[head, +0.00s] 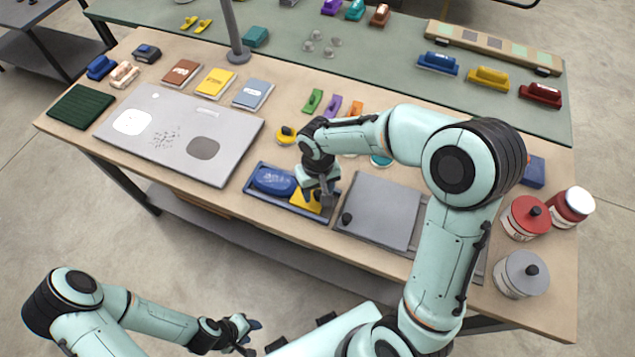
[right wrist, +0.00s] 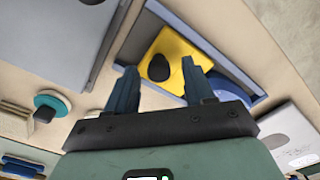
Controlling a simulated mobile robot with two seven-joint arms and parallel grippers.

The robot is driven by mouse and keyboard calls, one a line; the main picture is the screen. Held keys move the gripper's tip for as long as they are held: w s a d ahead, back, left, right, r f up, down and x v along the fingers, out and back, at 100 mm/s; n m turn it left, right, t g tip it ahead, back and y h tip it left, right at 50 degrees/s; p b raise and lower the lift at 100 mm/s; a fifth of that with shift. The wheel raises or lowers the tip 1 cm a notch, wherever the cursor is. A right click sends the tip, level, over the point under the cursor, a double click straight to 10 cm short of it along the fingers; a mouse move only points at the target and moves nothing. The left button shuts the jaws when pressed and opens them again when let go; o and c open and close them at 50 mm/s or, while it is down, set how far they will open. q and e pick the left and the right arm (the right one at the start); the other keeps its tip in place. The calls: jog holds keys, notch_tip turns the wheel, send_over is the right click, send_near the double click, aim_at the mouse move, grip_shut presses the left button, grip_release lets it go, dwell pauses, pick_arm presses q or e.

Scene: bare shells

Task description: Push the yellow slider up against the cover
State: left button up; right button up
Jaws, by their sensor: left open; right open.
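The yellow slider (head: 302,201), a block with a black knob, lies in a shallow blue tray (head: 263,203), right of a blue oval piece (head: 273,181). The slider also shows in the right wrist view (right wrist: 172,58). A grey plate (head: 378,208) with a black knob, which looks like the cover, lies just right of the tray. My right gripper (head: 320,200) is open over the slider and hides part of it. In the right wrist view one fingertip overlaps the slider and the other is beside it; contact cannot be told. My left gripper (head: 250,334) is open, in front of the table.
A large grey panel (head: 180,135) lies left of the tray. A yellow knobbed piece (head: 286,135) and several small coloured parts lie behind. A red jar (head: 525,217) and a grey jar (head: 521,274) stand at the right. My right arm hides part of the table.

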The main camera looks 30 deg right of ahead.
aim_at(317, 193)
pick_arm(q)
jog(key=shift+w+r+p, duration=0.55)
jog(key=shift+w+r, duration=0.15)
jog(key=shift+r, duration=0.05)
pick_arm(e)
notch_tip(317, 193, up, 13)
jog(key=shift+r, duration=0.2)
pick_arm(q)
jog(key=shift+s, duration=0.1)
pick_arm(e)
jog(key=shift+a+f, duration=0.1)
jog(key=shift+a, duration=0.05)
